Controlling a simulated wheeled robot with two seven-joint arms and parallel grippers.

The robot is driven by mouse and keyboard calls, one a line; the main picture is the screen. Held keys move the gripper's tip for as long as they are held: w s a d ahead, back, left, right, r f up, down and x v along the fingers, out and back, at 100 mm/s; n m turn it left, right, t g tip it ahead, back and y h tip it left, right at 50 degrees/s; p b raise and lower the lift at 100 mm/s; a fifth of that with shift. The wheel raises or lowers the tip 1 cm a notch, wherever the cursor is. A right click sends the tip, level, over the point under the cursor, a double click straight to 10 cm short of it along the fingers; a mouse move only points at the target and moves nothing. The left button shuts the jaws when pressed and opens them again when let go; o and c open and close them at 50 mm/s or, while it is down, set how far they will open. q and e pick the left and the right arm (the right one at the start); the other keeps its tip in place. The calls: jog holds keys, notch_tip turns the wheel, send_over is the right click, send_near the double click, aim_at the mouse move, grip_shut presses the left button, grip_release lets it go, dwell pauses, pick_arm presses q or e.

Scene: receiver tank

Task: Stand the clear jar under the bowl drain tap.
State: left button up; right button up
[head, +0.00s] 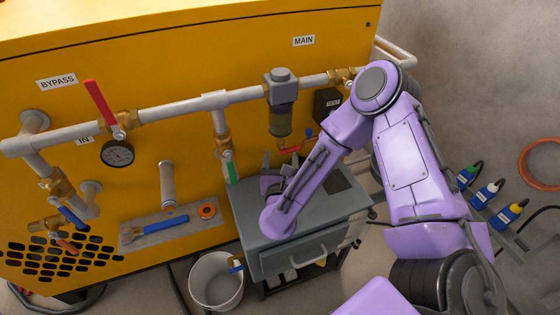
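The filter bowl (280,122) hangs from the main pipe under a grey filter head (281,88). Its drain tap (289,149), with a red lever, sits just below it. My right gripper (278,165) is over the back of the grey cart top (327,206), a little below the tap. Its dark fingertips are partly hidden by my lavender wrist, so I cannot tell whether they hold anything. I cannot make out the clear jar; my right arm covers part of the cart top. My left gripper is not in view.
A white bucket (216,282) stands on the floor left of the cart. A tray (171,228) with a blue-handled tool is on the yellow cabinet (190,70).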

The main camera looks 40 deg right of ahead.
aim_at(281, 163)
jog(key=w+f, duration=0.1)
jog(key=w+d+f, duration=0.1)
jog(key=f, duration=0.1)
jog(key=shift+d+f+b, duration=0.2)
jog(key=shift+f+b, duration=0.1)
jog(key=shift+f+b, duration=0.2)
jog(key=shift+b, duration=0.1)
jog(key=o, duration=1.1)
jog(key=shift+r, duration=0.1)
jog(key=shift+c, duration=0.2)
